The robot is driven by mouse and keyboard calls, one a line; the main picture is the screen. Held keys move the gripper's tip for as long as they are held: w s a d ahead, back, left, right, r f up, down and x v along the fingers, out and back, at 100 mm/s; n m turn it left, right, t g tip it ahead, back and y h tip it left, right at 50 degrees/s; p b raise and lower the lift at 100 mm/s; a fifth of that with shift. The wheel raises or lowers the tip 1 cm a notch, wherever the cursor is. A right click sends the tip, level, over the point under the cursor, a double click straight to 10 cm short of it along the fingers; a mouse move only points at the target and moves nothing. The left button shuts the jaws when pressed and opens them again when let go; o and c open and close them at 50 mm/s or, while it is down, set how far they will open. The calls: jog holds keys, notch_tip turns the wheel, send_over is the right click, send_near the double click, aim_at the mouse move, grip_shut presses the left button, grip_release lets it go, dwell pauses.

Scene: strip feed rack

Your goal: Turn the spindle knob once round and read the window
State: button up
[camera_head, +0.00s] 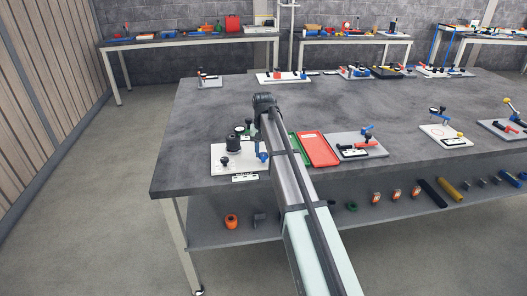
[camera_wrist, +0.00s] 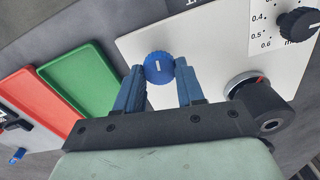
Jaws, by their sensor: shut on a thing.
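The blue knob (camera_wrist: 158,67) with a white line mark is on a white plate (camera_wrist: 205,45) in the wrist view. My gripper (camera_wrist: 160,78) has its two blue fingers on either side of the knob and is shut on it. In the head view my gripper (camera_head: 263,157) is at the right side of the white plate (camera_head: 220,165), and I cannot make out the knob there. A black knob (camera_wrist: 298,24) sits by a printed scale with 0.4, 0.5 and 0.6. I cannot make out a readable window.
A green tray (camera_wrist: 80,80) and a red tray (camera_wrist: 33,104) lie beside the plate; the red tray also shows in the head view (camera_head: 319,149). A black round part with a silver rim (camera_wrist: 246,83) is close to my gripper's right side.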

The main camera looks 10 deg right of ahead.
aim_at(263, 154)
jog(key=n, duration=0.4)
jog(key=shift+n, duration=2)
jog(key=o, duration=1)
jog(key=shift+o, duration=0.2)
notch_tip(263, 154, up, 14)
jog(key=shift+f, duration=0.1)
